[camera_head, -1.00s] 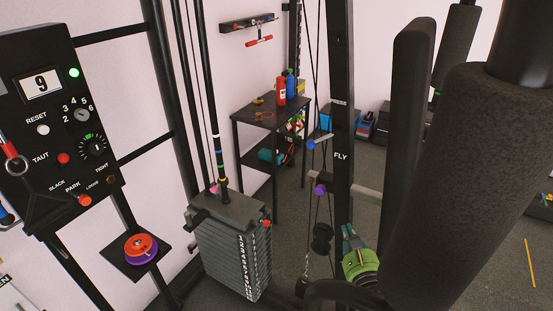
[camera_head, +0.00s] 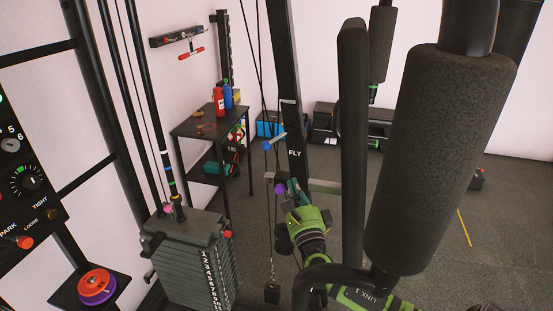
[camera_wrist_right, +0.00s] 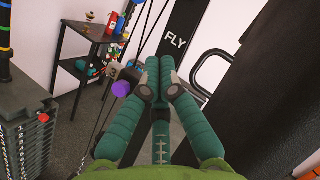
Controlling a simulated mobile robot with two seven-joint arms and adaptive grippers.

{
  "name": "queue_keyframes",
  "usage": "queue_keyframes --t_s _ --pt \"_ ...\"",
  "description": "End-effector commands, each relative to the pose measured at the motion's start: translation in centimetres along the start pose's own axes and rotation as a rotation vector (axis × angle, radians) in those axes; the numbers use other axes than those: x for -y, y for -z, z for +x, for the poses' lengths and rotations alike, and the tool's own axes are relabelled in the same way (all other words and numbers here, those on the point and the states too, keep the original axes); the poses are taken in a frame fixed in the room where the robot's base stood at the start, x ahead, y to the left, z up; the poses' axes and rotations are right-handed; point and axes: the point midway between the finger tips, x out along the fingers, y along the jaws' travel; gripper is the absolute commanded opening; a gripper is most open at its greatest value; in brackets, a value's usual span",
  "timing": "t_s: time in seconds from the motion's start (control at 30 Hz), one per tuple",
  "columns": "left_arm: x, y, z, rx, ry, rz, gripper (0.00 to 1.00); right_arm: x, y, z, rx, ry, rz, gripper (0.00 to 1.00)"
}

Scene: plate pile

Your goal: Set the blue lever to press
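The blue lever (camera_head: 267,145) shows as a blue knob on a short pale bar at the dark upright marked FLY (camera_head: 295,153). No press label is legible. My right gripper (camera_head: 291,187) is below the lever and apart from it, close to a purple knob (camera_head: 279,189). In the right wrist view, the teal fingers of my right gripper (camera_wrist_right: 158,66) come together at the tips with nothing visible between them. The purple knob (camera_wrist_right: 121,88) is just left of them. I cannot make out the blue lever there. My left gripper is out of view.
A weight stack (camera_head: 190,265) stands to the left, with cables running up. A control panel (camera_head: 25,195) is at the left edge. A large padded roller (camera_head: 440,160) and a tall dark pad (camera_head: 352,120) stand close on the right. A table with bottles (camera_head: 205,130) is behind.

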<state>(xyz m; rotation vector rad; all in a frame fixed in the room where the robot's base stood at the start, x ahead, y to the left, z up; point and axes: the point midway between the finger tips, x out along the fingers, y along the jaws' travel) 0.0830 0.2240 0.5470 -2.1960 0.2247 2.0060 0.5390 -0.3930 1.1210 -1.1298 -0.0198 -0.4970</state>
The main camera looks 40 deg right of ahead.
Motion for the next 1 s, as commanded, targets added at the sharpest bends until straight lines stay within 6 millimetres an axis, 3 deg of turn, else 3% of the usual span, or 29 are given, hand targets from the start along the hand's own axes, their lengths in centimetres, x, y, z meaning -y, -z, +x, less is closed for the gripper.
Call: queue_keyframes --t_s 0.33,0.4,0.63,1.0 --pt "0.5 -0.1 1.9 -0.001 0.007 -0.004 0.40 -0.1 0.1 7.5 -0.001 0.004 0.001 0.00" --pt "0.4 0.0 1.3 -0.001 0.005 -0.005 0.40 0.1 -1.1 8.3 0.000 0.001 0.006 0.00" --pt "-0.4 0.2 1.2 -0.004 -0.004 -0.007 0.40 -0.1 -2.6 9.8 -0.001 -0.001 0.003 0.00" --pt "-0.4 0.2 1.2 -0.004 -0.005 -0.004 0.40 -0.1 -2.8 9.9 -0.001 -0.001 0.001 0.00"
